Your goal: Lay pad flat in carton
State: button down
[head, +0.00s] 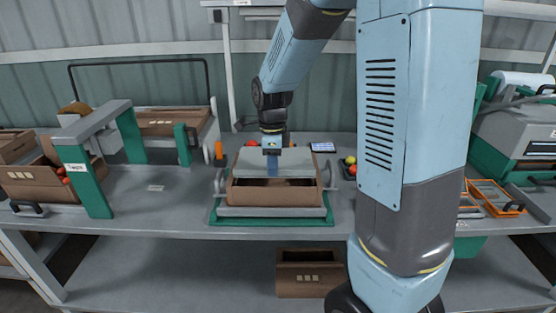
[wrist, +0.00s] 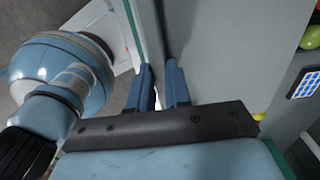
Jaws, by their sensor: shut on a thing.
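The brown open-topped carton (head: 276,196) stands upright on a grey and green stand in the middle of the bench in the head view. My gripper (head: 280,168) points down over the carton's opening. Its blue fingers also show in the wrist view (wrist: 160,72), close together and shut on the pad. The pad (head: 302,158) looks like a pale grey sheet behind the fingers, at the carton's far side. In the wrist view, the sheet (wrist: 215,50) reaches past the fingers. The carton's floor and the pad's lower edge are hidden, so its exact tilt cannot be told.
The stand (head: 230,222) has side handles close to the carton. A small dark tray (head: 344,170) with tomatoes and a keypad (head: 322,147) lie to the right; an orange bottle (head: 219,150) and a green-legged gantry (head: 97,185) are left. The bench between gantry and stand is mostly clear.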

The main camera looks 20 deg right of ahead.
jog(key=shift+f, duration=1.95)
jog(key=shift+s+f, duration=0.1)
jog(key=shift+w+d, duration=0.1)
jog(key=shift+w, duration=0.2)
